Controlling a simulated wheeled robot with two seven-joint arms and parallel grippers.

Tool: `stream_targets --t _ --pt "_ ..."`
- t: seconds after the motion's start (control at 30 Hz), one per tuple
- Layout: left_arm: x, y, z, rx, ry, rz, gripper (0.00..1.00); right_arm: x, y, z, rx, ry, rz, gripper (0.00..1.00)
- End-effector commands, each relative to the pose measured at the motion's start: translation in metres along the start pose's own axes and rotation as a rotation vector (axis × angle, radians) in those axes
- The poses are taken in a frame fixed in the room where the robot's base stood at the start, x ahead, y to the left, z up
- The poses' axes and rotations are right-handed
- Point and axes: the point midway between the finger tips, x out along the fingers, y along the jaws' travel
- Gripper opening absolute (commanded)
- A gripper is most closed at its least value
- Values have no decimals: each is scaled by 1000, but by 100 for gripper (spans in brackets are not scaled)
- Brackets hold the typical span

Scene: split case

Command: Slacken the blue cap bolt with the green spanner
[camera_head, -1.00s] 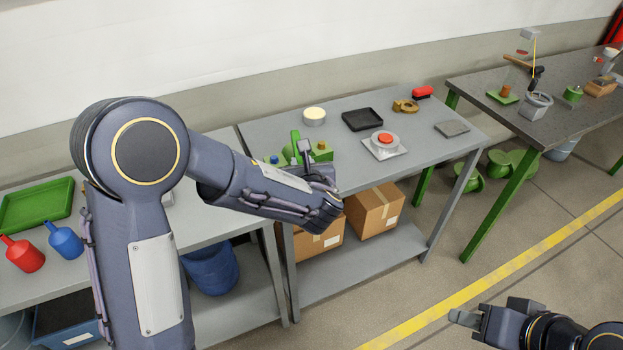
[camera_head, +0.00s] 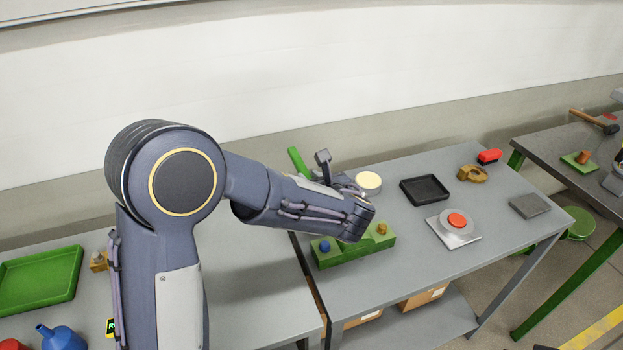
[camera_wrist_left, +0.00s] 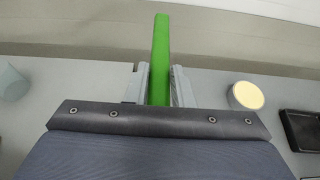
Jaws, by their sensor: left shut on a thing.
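My left gripper (camera_head: 335,182) is shut on the green spanner (camera_head: 298,162). In the left wrist view the spanner (camera_wrist_left: 160,50) stands out between the two fingers (camera_wrist_left: 158,88). Its other end is hidden by my wrist. The blue cap bolt (camera_head: 325,246) sits at the left end of a green block (camera_head: 340,256) on the grey table. A brass-coloured bolt (camera_head: 382,229) is at the block's right end. The gripper and spanner appear above and behind the block, apart from the blue bolt. My right gripper is out of view.
A cream-topped round tin (camera_head: 368,182), a black tray (camera_head: 425,189) and a red button on a plate (camera_head: 455,236) lie right of the block. A brass clamp-like part (camera_head: 472,173) is farther back. The table's front right is mostly clear.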

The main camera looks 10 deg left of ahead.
Motion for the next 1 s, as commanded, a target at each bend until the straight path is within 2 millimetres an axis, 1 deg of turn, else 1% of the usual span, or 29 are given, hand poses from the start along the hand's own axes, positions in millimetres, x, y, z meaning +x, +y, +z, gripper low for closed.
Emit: stream_targets --t 0.27,0.37,0.57,0.8,1.0 --pt "-1 0 1 -2 -7 -1 0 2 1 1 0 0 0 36" --pt "1 0 -3 -1 -7 0 0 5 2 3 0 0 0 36" --pt "7 0 -18 0 -7 0 0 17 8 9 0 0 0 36" --pt "15 0 -40 0 -7 -1 0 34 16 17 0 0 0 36" --pt "19 0 -52 -1 -7 -1 0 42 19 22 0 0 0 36"
